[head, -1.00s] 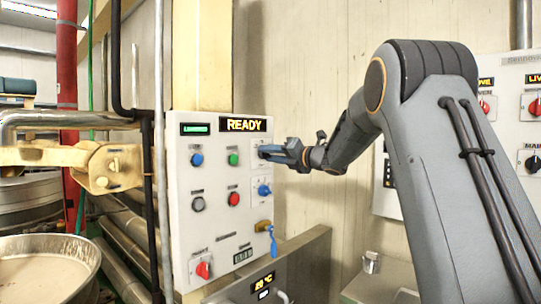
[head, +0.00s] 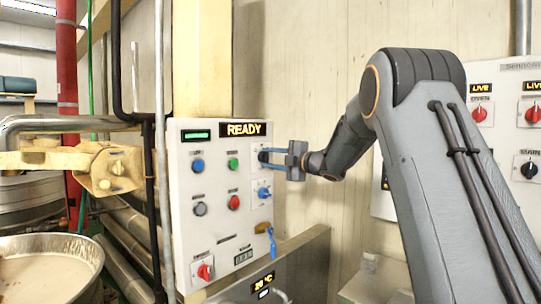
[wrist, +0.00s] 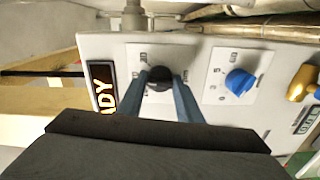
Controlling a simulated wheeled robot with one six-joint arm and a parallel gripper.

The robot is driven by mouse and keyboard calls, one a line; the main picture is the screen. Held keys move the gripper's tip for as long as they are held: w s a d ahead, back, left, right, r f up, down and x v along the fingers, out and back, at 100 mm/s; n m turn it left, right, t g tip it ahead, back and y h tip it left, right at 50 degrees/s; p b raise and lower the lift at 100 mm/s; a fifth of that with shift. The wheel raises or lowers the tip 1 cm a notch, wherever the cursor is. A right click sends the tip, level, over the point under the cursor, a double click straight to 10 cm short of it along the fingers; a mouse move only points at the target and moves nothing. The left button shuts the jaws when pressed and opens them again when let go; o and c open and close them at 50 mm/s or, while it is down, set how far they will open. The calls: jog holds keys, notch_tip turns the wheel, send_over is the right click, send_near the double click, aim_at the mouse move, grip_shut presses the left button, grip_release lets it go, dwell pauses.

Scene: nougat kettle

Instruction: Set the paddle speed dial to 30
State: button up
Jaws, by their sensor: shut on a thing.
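The white control panel (head: 219,215) carries a black round dial (wrist: 160,73) at its upper right, on a white plate with marks too small to read. My gripper (head: 265,157) has its two blue fingers on either side of this black dial, shut on it; the fingers also show in the wrist view (wrist: 162,82). The fingers and palm hide part of the dial's scale. A blue dial (wrist: 239,81) with a numbered scale, 60 among the numbers, sits beside it, below it in the head view (head: 263,193). I cannot read which dial is named paddle speed.
Blue, green, grey and red buttons (head: 233,202) sit left of the dials. A READY display (head: 243,129) is above. A large pan (head: 45,265) stands at left.

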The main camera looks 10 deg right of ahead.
jog(key=shift+m+p, duration=2.55)
jog(key=shift+m, duration=1.65)
jog(key=o, duration=1)
jog(key=shift+o, duration=0.2)
jog(key=b+v, duration=0.3)
jog(key=v, duration=0.4)
jog(key=shift+s+d, duration=0.25)
jog(key=shift+f+m, duration=0.1)
jog(key=shift+m, duration=0.2)
